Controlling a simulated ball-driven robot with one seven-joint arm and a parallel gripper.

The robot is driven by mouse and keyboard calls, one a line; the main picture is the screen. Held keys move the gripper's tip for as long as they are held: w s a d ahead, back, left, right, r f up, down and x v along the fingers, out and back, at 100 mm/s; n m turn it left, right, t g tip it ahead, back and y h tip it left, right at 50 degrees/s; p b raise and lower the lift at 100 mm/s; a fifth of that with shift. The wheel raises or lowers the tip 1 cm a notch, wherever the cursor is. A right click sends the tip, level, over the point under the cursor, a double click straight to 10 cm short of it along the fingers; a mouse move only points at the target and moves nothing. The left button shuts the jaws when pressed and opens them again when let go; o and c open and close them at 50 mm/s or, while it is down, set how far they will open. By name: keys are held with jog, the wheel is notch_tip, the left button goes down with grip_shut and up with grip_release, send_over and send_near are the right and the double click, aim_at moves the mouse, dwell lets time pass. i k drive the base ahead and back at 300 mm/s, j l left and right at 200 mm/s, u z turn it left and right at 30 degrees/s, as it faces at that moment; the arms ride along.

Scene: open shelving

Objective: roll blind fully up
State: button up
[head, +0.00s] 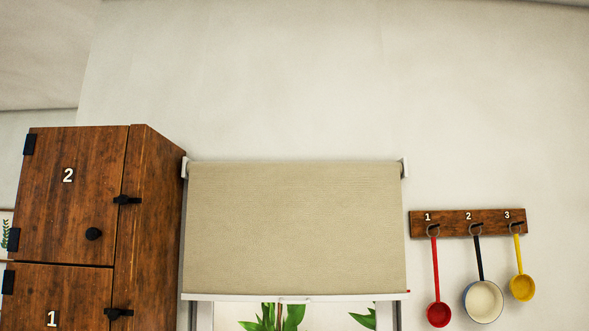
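A beige roller blind (295,228) hangs on the wall in the middle of the head view, between two white end brackets. It is partly down. Its white bottom bar (240,297) runs level across the window, with a small tab near its middle. Below the bar a strip of the white-framed window (385,317) shows, with green leaves in it. The window's lower part is cut off by the picture edge. My gripper is not in view.
A brown wooden cabinet (155,220) with doors numbered 2 and 1 stands close to the blind's left side. On the right, a wooden rack (468,222) holds a red ladle (438,313), a dark-handled pan (483,301) and a yellow ladle (522,287). The wall above is bare.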

aim_at(283, 299)
jog(key=i+l+z, duration=0.25)
jog(key=i, duration=0.9)
jog(key=i+l+z, duration=0.2)
jog(key=i, duration=1)
jog(key=k+j, duration=0.05)
